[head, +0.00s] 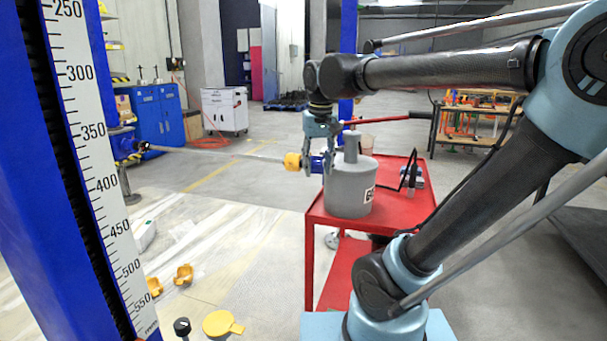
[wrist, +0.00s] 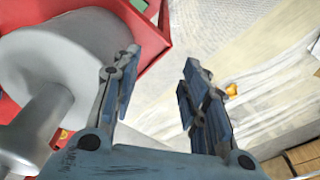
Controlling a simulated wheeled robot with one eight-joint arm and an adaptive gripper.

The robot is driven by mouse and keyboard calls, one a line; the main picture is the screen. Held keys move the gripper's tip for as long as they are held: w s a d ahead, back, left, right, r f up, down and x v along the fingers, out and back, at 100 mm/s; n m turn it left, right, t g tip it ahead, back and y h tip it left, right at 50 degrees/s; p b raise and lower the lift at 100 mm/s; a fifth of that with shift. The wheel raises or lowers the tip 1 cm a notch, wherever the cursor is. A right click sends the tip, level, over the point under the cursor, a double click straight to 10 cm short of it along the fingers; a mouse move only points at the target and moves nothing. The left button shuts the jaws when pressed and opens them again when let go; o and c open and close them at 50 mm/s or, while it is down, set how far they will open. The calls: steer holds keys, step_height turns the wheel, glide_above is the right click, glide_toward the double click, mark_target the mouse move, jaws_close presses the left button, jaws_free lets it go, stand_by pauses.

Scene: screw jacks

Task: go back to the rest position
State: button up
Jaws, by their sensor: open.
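My gripper (head: 318,170) hangs at the end of my arm, pointing down, just left of the grey cylinder in the head view. Its two fingers are apart. A long thin rod (head: 220,153) runs across from the blue column side to a yellow collar (head: 293,161) and a blue end piece. The blue piece shows partly behind my fingers, and I cannot tell how far behind.
The grey cylinder (head: 347,190) stands on a red cart (head: 390,205), close beside my gripper; it fills the left of the wrist view (wrist: 75,50). A blue post with a scale (head: 95,150) stands at left. Yellow parts (head: 222,323) lie on the floor. A workbench (head: 470,125) stands behind.

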steer(key=s+d+f+m, duration=0.1)
steer(key=s+d+f, duration=0.4)
steer(key=f, duration=0.5)
steer(key=s+d+f+m, duration=0.1)
steer(key=s+d+f, duration=0.5)
steer(key=d+f, duration=0.4)
steer(key=shift+s+f+t, duration=0.3)
steer(key=shift+f+t, duration=0.1)
steer(key=shift+f, duration=0.05)
